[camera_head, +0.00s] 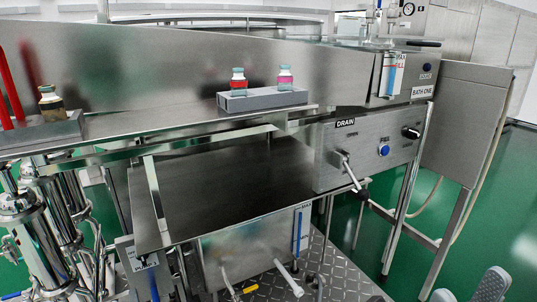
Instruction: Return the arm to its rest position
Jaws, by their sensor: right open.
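My right gripper (469,284) shows at the bottom right corner. Its two grey fingertips are apart with nothing between them, and the green floor shows behind them. It is clear of the washer and touches nothing that I can see. The rest of my right arm is out of the picture. My left gripper is not in view.
A grey rack (262,100) holding a red vial (238,82) and a pink vial (285,78) stands on the steel shelf (190,117). Another rack (45,131) with a dark vial (50,103) is at left. The drain panel (362,150) has a protruding handle (348,168). Green floor (400,255) lies open at right.

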